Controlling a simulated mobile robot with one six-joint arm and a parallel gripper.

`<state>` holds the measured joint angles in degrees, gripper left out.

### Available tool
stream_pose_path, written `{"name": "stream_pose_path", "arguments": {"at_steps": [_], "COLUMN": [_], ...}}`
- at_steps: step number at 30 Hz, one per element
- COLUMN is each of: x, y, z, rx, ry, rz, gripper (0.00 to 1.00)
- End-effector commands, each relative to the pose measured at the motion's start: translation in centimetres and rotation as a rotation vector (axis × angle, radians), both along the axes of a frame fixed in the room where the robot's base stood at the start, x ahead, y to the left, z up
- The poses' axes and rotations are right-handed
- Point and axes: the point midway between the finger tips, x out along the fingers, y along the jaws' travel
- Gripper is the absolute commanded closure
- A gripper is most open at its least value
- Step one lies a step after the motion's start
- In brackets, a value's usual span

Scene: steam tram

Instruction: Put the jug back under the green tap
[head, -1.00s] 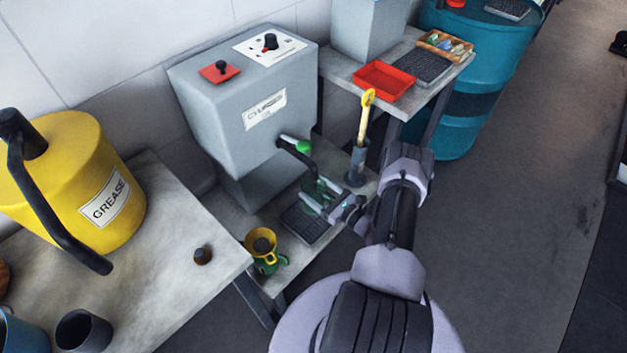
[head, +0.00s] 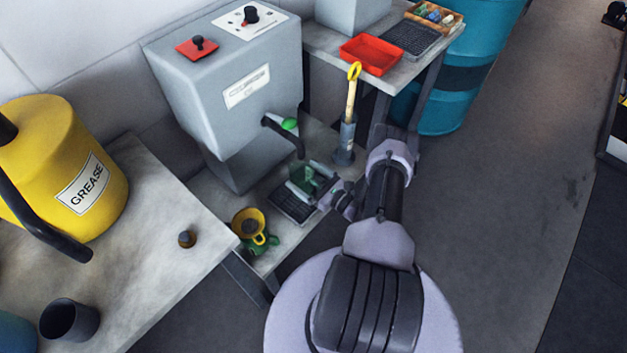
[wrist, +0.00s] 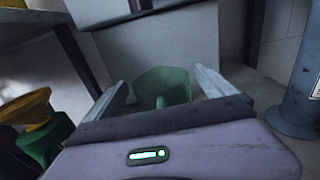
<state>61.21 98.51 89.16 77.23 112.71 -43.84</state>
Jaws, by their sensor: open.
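The green jug (head: 307,179) stands at the grate (head: 292,207) below the black spout (head: 300,147) of the grey machine, whose tap has a green handle (head: 289,124). My gripper (head: 309,181) is open, with one finger on each side of the jug. In the wrist view the jug (wrist: 163,84) shows between the spread fingers (wrist: 160,84), with a gap on each side. The palm hides the jug's lower part there. I cannot tell exactly how the jug's base sits on the grate.
A green can with a yellow funnel (head: 250,223) stands left of the grate. A grey holder with a yellow-handled tool (head: 346,137) stands close behind on the right. A bench with a yellow grease can (head: 62,165) is at left. Floor at right is clear.

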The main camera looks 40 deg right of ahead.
Motion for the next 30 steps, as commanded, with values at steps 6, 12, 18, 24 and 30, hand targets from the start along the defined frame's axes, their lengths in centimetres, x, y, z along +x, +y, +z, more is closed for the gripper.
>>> {"name": "stream_pose_path", "arguments": {"at_steps": [6, 12, 18, 24, 30], "x": [-5.4, -10.0, -11.6, -11.5, -11.5], "y": [-0.6, -0.9, -0.9, -0.9, -0.9], "z": [0.6, 0.4, 0.2, 0.2, 0.2], "rx": [0.003, 0.002, 0.001, 0.001, 0.001], "ry": [0.000, 0.000, 0.000, 0.000, 0.000], "rz": [-0.010, -0.007, -0.002, -0.002, -0.002], "gripper": [0.05, 0.05, 0.05, 0.05, 0.05]}}
